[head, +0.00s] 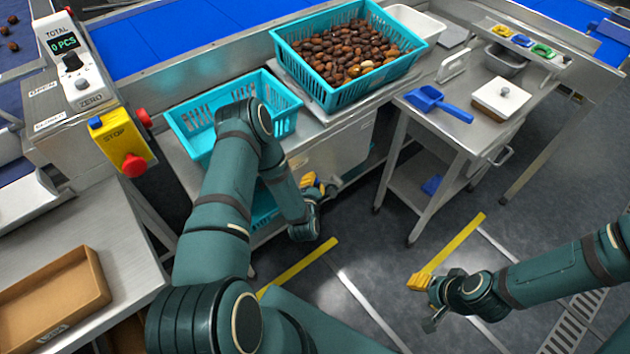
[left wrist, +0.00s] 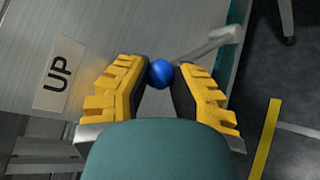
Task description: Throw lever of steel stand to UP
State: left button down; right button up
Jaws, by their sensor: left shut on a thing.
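The steel stand (head: 345,150) stands in the middle of the head view, under the crates. In the left wrist view its grey face (left wrist: 140,25) carries an UP label (left wrist: 59,74) at the left. The lever's blue ball knob (left wrist: 161,73) sits between the yellow-padded fingertips of my left gripper (left wrist: 160,80), which is shut on it. The lever's rod (left wrist: 195,50) runs from the knob towards the upper right. In the head view my left gripper (head: 320,186) is low at the stand's front and covers the knob. My right gripper (head: 424,300) hangs over the floor, away from the stand.
A turquoise crate of dates (head: 290,62) and an empty turquoise crate (head: 190,145) rest above. A steel table (head: 465,125) with a blue scoop (head: 438,103) stands to the right. A counter with a red stop button (head: 134,164) is at left. Open floor lies between the arms.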

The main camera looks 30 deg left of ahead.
pick_arm(q)
jog(key=shift+a+f, duration=0.1)
jog(key=shift+a, duration=0.1)
jog(key=c, duration=1)
grip_release()
jog(key=shift+d, duration=0.1)
jog(key=v, duration=1.2)
jog(key=s+d+r+m+g+h, duration=0.1)
jog(key=d+m+g+h, duration=0.65)
jog(key=d+m, duration=0.75)
jog(key=s+d+r+m+g+h, duration=0.1)
jog(key=s+r+m+g, duration=0.2)
jog(key=s+m, duration=0.4)
jog(key=m+g, duration=0.1)
jog(key=m, duration=0.4)
jog(key=shift+r+h, duration=0.35)
